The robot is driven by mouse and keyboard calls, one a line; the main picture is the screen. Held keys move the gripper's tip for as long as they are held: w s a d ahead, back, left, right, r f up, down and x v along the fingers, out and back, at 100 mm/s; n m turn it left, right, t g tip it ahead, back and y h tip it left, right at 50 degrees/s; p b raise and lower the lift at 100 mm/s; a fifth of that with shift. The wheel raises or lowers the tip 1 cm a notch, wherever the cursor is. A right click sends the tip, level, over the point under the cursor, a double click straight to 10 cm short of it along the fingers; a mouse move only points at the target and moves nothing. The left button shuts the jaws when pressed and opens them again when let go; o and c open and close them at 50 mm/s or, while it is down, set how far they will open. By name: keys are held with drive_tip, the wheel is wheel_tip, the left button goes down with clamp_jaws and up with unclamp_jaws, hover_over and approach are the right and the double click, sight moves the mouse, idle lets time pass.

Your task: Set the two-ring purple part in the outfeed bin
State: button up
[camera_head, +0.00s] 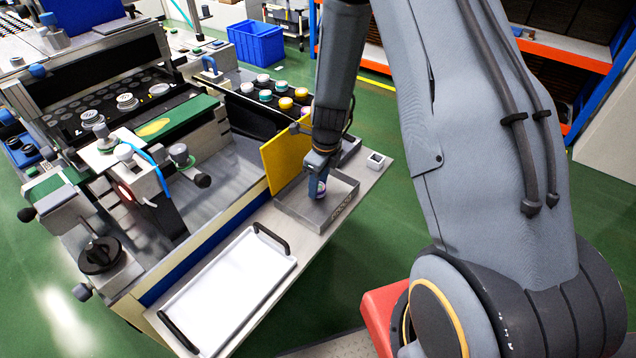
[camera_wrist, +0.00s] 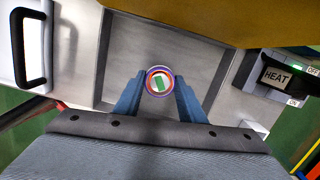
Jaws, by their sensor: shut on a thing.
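My gripper (camera_head: 318,180) points down over the grey, shallow, open-topped bin (camera_head: 290,213). Its front wall has markings too small to read. The gripper is shut on a small round part (camera_head: 319,189), which shows purple and white at its side. In the wrist view the part (camera_wrist: 160,80) is seen end-on between the blue fingers (camera_wrist: 160,86), with a purple outer ring, a red inner ring and a green patch inside. The bin floor (camera_wrist: 200,55) around it looks empty. I cannot tell whether the part touches the floor.
A yellow panel (camera_head: 284,158) stands along the bin's back-left side. A white tray with black handles (camera_head: 232,290) lies to the left front. Several coloured round parts (camera_head: 265,96) stand behind the panel. A HEAT switch box (camera_wrist: 275,78) is right of the bin in the wrist view.

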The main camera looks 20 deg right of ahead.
drive_tip(key=shift+f+b, duration=0.55)
drive_tip(key=shift+f, duration=0.45)
drive_tip(key=o, duration=1.3)
drive_tip(key=shift+s+d+r+b, duration=0.1)
drive_tip(key=shift+r+b, duration=0.1)
drive_tip(key=shift+r, duration=1.1)
drive_tip(key=shift+s+d+r+b, duration=0.1)
drive_tip(key=shift+s+r+b, duration=0.05)
drive_tip(key=shift+r, duration=1.1)
drive_tip(key=shift+s+d+r+b, duration=0.1)
drive_tip(key=shift+r+b, duration=0.1)
drive_tip(key=shift+r, duration=1.1)
